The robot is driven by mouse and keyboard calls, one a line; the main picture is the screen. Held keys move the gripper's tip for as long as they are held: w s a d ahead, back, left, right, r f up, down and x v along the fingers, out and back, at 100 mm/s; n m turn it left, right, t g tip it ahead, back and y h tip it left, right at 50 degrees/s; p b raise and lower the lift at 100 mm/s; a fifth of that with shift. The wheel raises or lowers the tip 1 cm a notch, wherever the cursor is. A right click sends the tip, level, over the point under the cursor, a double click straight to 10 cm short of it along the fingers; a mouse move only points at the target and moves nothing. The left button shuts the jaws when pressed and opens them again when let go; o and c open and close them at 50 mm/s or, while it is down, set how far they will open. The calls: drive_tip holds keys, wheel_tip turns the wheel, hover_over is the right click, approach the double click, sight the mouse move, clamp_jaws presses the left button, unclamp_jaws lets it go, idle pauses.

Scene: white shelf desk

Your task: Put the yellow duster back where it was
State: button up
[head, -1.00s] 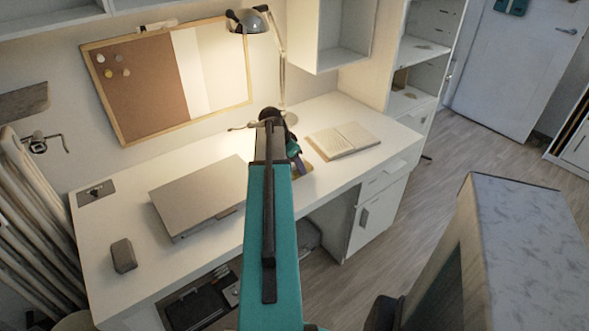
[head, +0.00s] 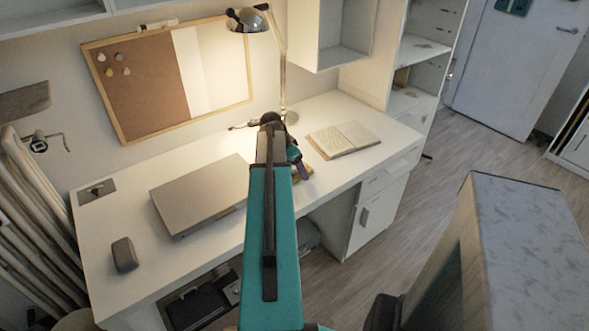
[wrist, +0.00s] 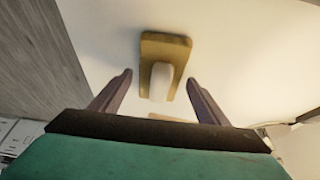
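The yellow duster (wrist: 152,47) lies on the white desk top in the wrist view, with its pale rounded handle (wrist: 161,80) facing my camera. My gripper (wrist: 160,77) is open, its two fingers apart to the left and right of the handle. No contact between fingers and duster shows. In the head view my gripper (head: 300,172) is low over the desk near its front edge, mostly hidden behind my arm. Only a small yellow bit of the duster (head: 298,178) shows there.
An open book (head: 343,138) lies right of my gripper. A closed grey laptop (head: 200,194) and a small dark block (head: 124,254) lie to the left. A lit lamp (head: 248,20) stands behind, by a cork and white board (head: 140,85) on the wall.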

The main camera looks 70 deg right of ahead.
drive_tip(key=v, duration=1.2)
drive_tip(key=shift+b, duration=0.45)
drive_tip(key=shift+a+r, duration=0.1)
drive_tip(key=shift+s, duration=0.2)
idle(0.5)
